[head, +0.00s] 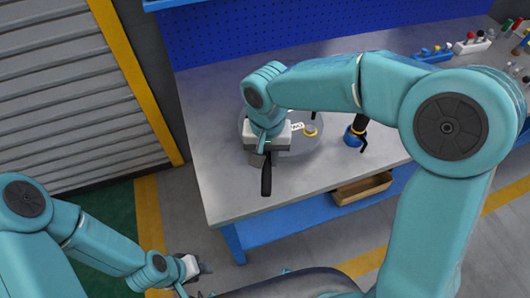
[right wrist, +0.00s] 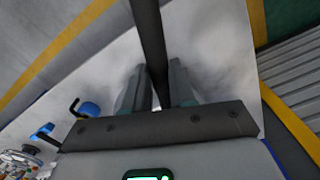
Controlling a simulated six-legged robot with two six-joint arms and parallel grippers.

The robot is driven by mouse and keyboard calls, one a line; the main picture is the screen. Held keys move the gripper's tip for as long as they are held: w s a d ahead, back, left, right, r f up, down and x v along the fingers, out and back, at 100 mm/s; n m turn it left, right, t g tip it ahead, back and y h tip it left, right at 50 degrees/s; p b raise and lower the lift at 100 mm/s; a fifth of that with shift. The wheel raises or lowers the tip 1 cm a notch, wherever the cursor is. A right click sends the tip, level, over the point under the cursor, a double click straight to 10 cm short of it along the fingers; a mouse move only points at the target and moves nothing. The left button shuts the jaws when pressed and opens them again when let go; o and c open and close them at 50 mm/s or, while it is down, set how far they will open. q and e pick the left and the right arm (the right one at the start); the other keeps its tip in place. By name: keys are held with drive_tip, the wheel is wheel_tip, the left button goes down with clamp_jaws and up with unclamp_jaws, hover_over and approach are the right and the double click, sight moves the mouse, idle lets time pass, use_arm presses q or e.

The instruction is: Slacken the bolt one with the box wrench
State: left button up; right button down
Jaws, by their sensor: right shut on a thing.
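My right gripper (head: 267,152) is above the bench near its front left edge. It is shut on a long dark tool, apparently the box wrench (head: 266,178), whose dark handle points down toward the front edge. In the right wrist view the dark bar (right wrist: 150,38) runs up between the two fingers (right wrist: 156,90). The wrench's ring end is hidden. The round grey flanged shell (head: 318,143) stands behind the gripper, partly covered by it.
A blue holder (head: 353,137) with a black tool stands right of the shell. A blue tray (head: 432,55) and a white rack (head: 472,45) are at the back right. A wooden bin (head: 362,189) sits under the bench top. The bench's front left corner is bare.

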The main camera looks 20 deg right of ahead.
drive_tip(key=shift+s+a+r, duration=0.1)
drive_tip(key=shift+a, duration=0.05)
wheel_tip(320, 180, down, 3)
drive_tip(key=b, duration=0.2)
drive_tip(key=shift+b, duration=0.35)
wheel_tip(320, 180, down, 2)
drive_tip(key=shift+f+b, duration=0.2)
drive_tip(key=shift+b, duration=0.85)
drive_tip(key=shift+f, duration=0.1)
drive_tip(key=shift+s, duration=0.1)
drive_tip(key=shift+w, duration=0.2)
drive_tip(key=shift+s, duration=0.1)
